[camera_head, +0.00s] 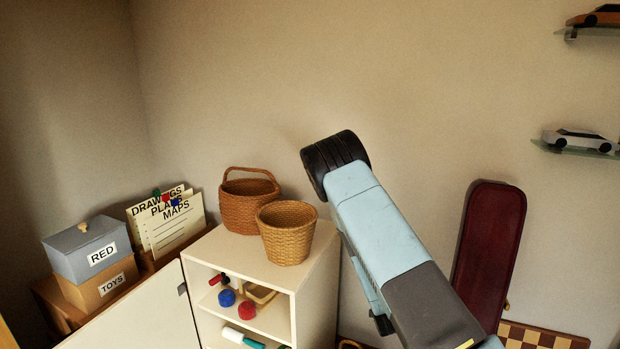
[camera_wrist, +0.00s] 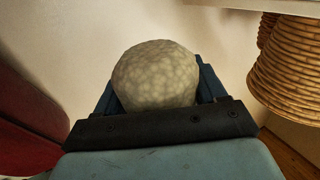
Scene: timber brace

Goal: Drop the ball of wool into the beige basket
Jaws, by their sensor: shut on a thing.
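The ball of wool (camera_wrist: 155,75) is pale grey-cream and lumpy. My gripper (camera_wrist: 155,90) is shut on it, with a dark blue finger at each side. The beige basket (camera_head: 286,234) is woven and open-topped, and stands at the front of the white cabinet's top in the head view. A woven basket that looks like it shows at the right of the wrist view (camera_wrist: 288,85), beside the ball and apart from it. In the head view my arm hides the gripper and the ball.
A browner basket with a handle (camera_head: 249,205) stands just behind the beige one. The white cabinet (camera_head: 313,275) holds small toys on its shelves. A dark red case (camera_head: 490,250) leans on the wall at right. Glass shelves (camera_head: 580,150) with model cars hang at upper right.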

